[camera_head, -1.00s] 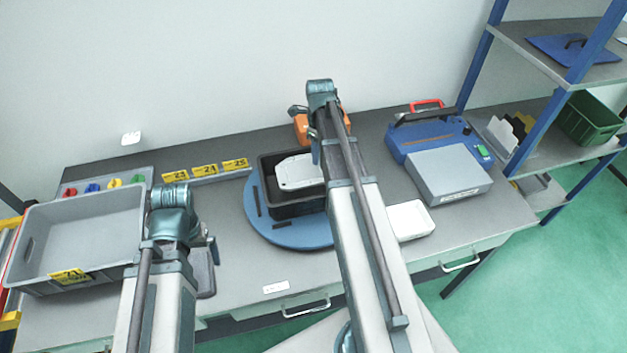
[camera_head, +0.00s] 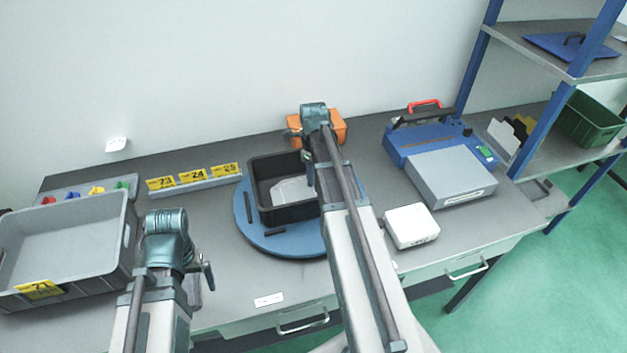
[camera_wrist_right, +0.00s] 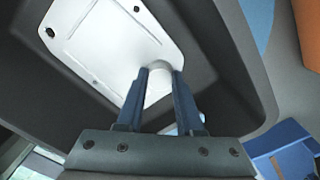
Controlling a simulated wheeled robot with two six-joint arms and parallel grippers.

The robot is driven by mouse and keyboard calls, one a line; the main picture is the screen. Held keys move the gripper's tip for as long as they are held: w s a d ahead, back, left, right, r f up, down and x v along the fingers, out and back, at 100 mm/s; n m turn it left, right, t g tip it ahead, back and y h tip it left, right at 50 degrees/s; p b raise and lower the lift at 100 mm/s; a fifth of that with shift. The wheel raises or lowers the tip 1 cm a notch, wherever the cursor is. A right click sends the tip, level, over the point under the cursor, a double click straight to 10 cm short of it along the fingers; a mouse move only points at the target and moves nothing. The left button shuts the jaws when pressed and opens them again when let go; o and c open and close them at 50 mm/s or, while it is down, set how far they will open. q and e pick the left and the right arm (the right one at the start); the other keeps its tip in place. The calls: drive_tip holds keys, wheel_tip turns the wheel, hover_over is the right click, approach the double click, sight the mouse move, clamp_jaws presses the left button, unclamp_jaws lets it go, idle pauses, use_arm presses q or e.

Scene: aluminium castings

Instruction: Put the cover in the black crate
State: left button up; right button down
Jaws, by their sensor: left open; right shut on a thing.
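The cover (camera_head: 291,189) is a pale, flat plate with small holes. It is inside the black crate (camera_head: 263,208), which stands on a round blue board. My right gripper (camera_wrist_right: 159,76) is shut on a raised part at the edge of the cover (camera_wrist_right: 105,45), with the crate's dark wall around it. In the head view, my right arm hides the crate's right side and part of the cover. I cannot tell whether the cover touches the crate floor. My left gripper (camera_head: 207,272) is over the bench at the left, away from the crate; its fingers are mostly hidden.
A grey crate (camera_head: 70,245) stands at the left. Yellow number tags (camera_head: 192,176) line the back. An orange box (camera_head: 330,127) is behind the black crate. A white box (camera_head: 411,226) and a blue-grey machine (camera_head: 440,160) stand to the right. The bench front is partly clear.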

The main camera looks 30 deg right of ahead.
use_arm(q)
drive_tip(key=shift+r, duration=0.1)
use_arm(e)
drive_tip(key=shift+r, duration=0.1)
use_arm(q)
drive_tip(key=shift+f, duration=0.2)
use_arm(e)
drive_tip(key=c, duration=1)
unclamp_jaws()
drive_tip(key=shift+f, duration=0.2)
use_arm(q)
drive_tip(key=shift+r, duration=0.1)
use_arm(e)
drive_tip(key=o, duration=0.5)
drive_tip(key=shift+c, duration=0.2)
drive_tip(key=shift+r, duration=0.1)
use_arm(q)
wheel_tip(320, 180, up, 12)
drive_tip(key=p, duration=1.2)
drive_tip(key=shift+r, duration=0.15)
use_arm(e)
wheel_tip(320, 180, up, 12)
drive_tip(key=shift+r, duration=0.1)
